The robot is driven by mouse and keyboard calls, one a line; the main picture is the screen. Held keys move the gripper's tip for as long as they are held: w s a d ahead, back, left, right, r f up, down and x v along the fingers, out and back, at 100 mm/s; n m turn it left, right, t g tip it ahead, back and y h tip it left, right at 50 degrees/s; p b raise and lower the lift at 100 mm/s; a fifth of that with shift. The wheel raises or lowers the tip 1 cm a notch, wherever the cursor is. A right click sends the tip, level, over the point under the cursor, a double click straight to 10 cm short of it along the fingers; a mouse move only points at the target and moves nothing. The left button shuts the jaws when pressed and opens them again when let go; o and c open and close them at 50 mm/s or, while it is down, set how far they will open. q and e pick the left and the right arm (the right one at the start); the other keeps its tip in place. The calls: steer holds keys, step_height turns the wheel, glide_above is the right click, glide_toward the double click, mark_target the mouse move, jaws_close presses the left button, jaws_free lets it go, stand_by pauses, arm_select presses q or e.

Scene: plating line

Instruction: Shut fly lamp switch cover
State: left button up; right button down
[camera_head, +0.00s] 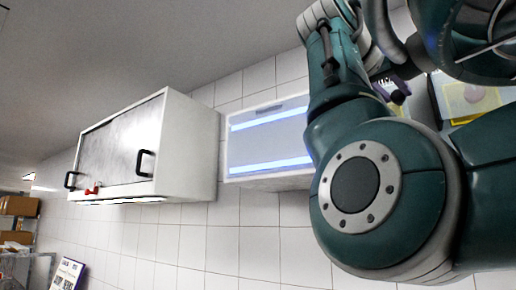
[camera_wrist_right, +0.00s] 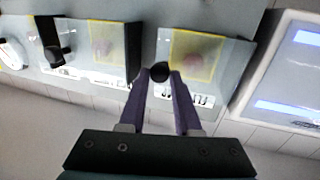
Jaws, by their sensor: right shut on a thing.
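My right gripper (camera_wrist_right: 158,80) has purple fingers closed on a black knob (camera_wrist_right: 160,70) in the right wrist view. The knob is at the left edge of a see-through switch cover (camera_wrist_right: 232,65), beside the fly lamp. Behind the cover is a yellow-edged panel (camera_wrist_right: 196,55) with a blurred pinkish round spot. I cannot tell how far the cover stands open. In the head view the gripper (camera_head: 395,90) shows small and partly hidden behind my arm. The fly lamp (camera_head: 268,138) is a white box with two lit blue tubes. My left gripper is not in view.
A second see-through cover (camera_wrist_right: 85,50) with its own black knob (camera_wrist_right: 55,53) is to the left in the wrist view, by a white round dial (camera_wrist_right: 12,53). A white wall cabinet (camera_head: 180,150) with black handles hangs left of the lamp. The tiled wall below is clear.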

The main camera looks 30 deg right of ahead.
steer(key=shift+s+d, duration=0.35)
steer(key=shift+s, duration=0.05)
steer(key=c, duration=0.6)
jaws_free()
steer(key=shift+d, duration=0.1)
steer(key=b+v, duration=0.1)
steer(key=v, duration=0.9)
steer(key=shift+w+r, duration=0.1)
steer(key=shift+w, duration=0.05)
